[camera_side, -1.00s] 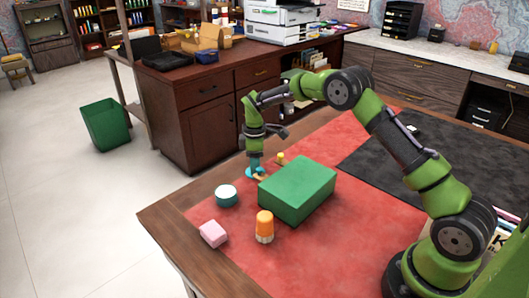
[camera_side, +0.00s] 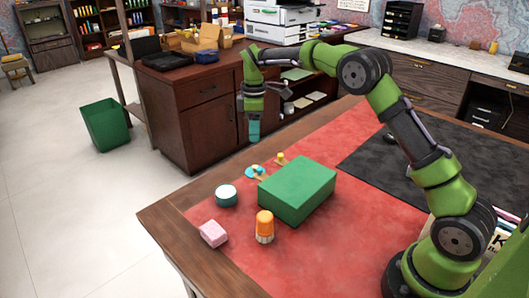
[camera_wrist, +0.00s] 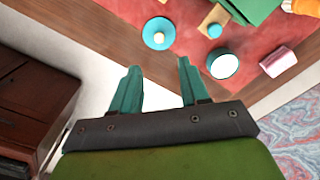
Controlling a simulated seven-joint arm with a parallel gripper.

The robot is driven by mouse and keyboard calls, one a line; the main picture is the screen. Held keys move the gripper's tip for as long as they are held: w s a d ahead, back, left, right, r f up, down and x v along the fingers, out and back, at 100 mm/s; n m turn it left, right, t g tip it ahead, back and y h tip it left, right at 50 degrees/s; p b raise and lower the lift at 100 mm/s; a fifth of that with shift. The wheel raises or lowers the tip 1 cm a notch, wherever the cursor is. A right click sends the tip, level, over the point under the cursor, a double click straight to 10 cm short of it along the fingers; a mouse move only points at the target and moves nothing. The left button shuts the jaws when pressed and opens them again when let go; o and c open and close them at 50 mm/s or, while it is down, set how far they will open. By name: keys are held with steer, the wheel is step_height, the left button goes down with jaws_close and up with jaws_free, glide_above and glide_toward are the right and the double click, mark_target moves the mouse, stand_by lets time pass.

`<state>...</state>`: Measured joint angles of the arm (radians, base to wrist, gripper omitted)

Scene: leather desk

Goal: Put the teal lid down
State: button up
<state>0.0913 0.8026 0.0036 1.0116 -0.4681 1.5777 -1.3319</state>
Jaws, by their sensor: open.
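The teal lid (camera_side: 254,170), a flat disc with a small knob, lies on the desk near its far edge, left of the green box. It also shows at the top of the wrist view (camera_wrist: 149,42), its knob facing up. My gripper (camera_side: 254,131) hangs in the air well above the lid, fingers pointing down and apart from it. In the wrist view its two teal fingers (camera_wrist: 158,90) are spread, with nothing between them.
A teal jar with a white top (camera_side: 226,195), a pink block (camera_side: 213,234), an orange-topped bottle (camera_side: 265,226) and a large green box (camera_side: 297,189) stand on the red mat. A small yellow-topped piece (camera_side: 281,158) stands behind the box. The desk edge is close to the lid.

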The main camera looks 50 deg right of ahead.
steer(key=s+a+r+m+t+y, duration=0.1)
steer(key=s+a+r+m+t, duration=0.15)
steer(key=s+r, duration=0.45)
steer(key=s+a+r+m+t, duration=0.1)
steer(key=s+a+r+m, duration=0.25)
steer(key=s+r, duration=0.4)
steer(key=s+a+f+m+t, duration=0.1)
steer(key=s+m+t, duration=0.1)
steer(key=s, duration=0.6)
steer(key=s+a+f+m+t+y, duration=0.1)
steer(key=s+f+m, duration=0.1)
steer(key=s+m, duration=0.3)
steer(key=s, duration=0.3)
steer(key=shift+s+f+t, duration=0.25)
steer(key=shift+s+t, duration=0.1)
